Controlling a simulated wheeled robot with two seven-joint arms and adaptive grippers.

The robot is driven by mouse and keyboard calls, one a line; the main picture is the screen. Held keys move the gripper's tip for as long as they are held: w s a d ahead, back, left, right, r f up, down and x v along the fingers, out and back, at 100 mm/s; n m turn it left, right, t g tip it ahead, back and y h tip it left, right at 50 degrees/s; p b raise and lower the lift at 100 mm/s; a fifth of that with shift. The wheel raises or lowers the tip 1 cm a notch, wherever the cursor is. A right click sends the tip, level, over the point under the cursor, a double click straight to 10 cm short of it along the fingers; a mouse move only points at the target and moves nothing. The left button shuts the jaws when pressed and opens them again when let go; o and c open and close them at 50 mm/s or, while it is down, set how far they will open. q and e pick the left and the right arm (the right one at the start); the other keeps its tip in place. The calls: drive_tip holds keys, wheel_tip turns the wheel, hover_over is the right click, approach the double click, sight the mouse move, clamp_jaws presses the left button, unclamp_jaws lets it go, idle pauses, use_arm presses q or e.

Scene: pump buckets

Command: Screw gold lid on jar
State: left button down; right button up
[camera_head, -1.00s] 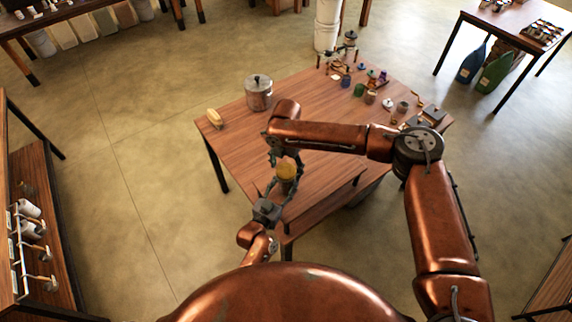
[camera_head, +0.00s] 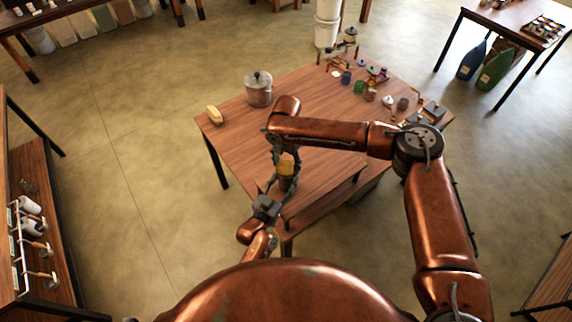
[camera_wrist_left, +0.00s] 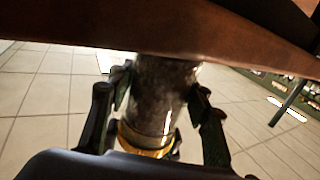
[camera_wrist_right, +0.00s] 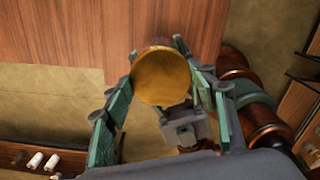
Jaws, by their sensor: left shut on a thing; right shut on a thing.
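The jar (camera_head: 285,184) is held at the table's near left edge; in the left wrist view it is a dark, shiny cylinder (camera_wrist_left: 160,98) with a gold band (camera_wrist_left: 146,140) at one end. My left gripper (camera_wrist_left: 161,88) is shut around the jar's sides. The gold lid (camera_head: 286,167) is at the jar's top; in the right wrist view its round face (camera_wrist_right: 163,77) fills the space between the fingers. My right gripper (camera_wrist_right: 160,60) is shut on the lid from above. I cannot tell how far the lid is threaded; the seam is hidden.
The table's middle is clear, under my right forearm.

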drive_tip(key=m, duration=0.7)
drive_tip(key=shift+f, duration=0.1)
drive_tip(key=m, duration=0.5)
drive_tip(key=shift+m, duration=0.4)
drive_tip(key=m, duration=1.1)
drive_tip(key=o, duration=1.4)
wheel_tip(320, 180, up, 12)
drive_tip(key=shift+r, duration=0.1)
